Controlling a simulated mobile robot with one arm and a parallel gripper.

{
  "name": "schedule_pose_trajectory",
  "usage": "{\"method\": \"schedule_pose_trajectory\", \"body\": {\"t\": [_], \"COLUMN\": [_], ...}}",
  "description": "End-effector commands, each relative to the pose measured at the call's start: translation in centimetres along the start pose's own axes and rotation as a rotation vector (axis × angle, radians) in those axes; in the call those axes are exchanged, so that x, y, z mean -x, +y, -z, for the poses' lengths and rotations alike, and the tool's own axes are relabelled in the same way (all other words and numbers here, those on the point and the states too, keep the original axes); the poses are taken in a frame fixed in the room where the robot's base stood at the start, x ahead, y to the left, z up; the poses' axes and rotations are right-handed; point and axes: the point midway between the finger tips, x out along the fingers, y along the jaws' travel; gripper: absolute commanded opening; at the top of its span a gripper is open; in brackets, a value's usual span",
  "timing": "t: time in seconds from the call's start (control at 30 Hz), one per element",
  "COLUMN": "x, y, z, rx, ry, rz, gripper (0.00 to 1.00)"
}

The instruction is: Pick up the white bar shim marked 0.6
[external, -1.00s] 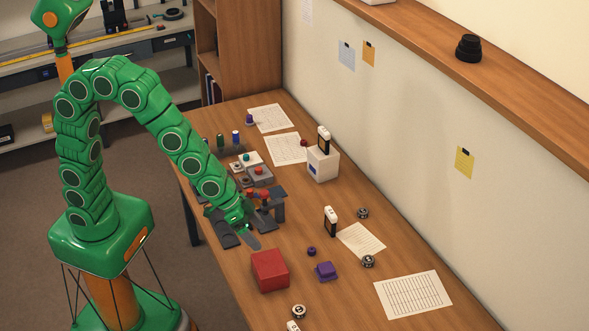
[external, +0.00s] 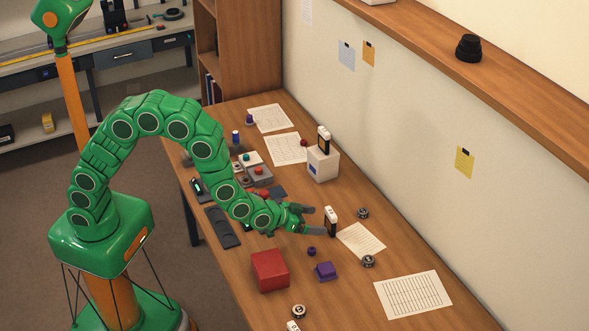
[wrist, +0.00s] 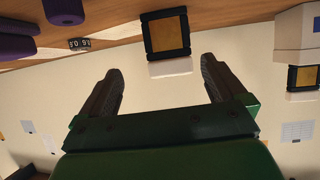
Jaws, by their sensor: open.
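A similar white bar (external: 323,132) stands on a white box, and another (external: 293,326) is cut off at the bottom edge. I cannot read a 0.6 on any of them. My gripper (external: 317,220) is open and empty, just left of the nearest bar. In the wrist view its fingertips (wrist: 162,68) lie either side of the bar's white end, which looks slightly beyond them.
The white box (external: 323,166) stands behind. Small round marked pieces (external: 362,213) (external: 368,261) lie right of the bar, near a paper sheet (external: 361,241). A red block (external: 269,270) and purple pieces (external: 326,271) sit in front. The table's right front is mostly clear.

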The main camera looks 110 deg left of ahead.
Motion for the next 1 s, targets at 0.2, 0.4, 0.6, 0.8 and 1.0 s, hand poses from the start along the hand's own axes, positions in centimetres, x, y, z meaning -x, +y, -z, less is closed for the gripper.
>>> {"method": "schedule_pose_trajectory", "body": {"t": [0.2, 0.4, 0.6, 0.8, 1.0], "x": [-1.2, -2.4, -3.8, -4.5, -6.6], "y": [-1.4, -1.5, -1.4, -1.4, -1.2], "z": [-0.4, -0.2, -0.1, 0.0, 0.7], "rx": [-0.005, -0.003, -0.003, -0.004, -0.003], "ry": [0.042, 0.047, 0.046, 0.045, 0.048], "rz": [0.037, 0.039, 0.038, 0.038, 0.039], "gripper": [0.98, 0.98, 0.98, 0.98, 0.98]}}
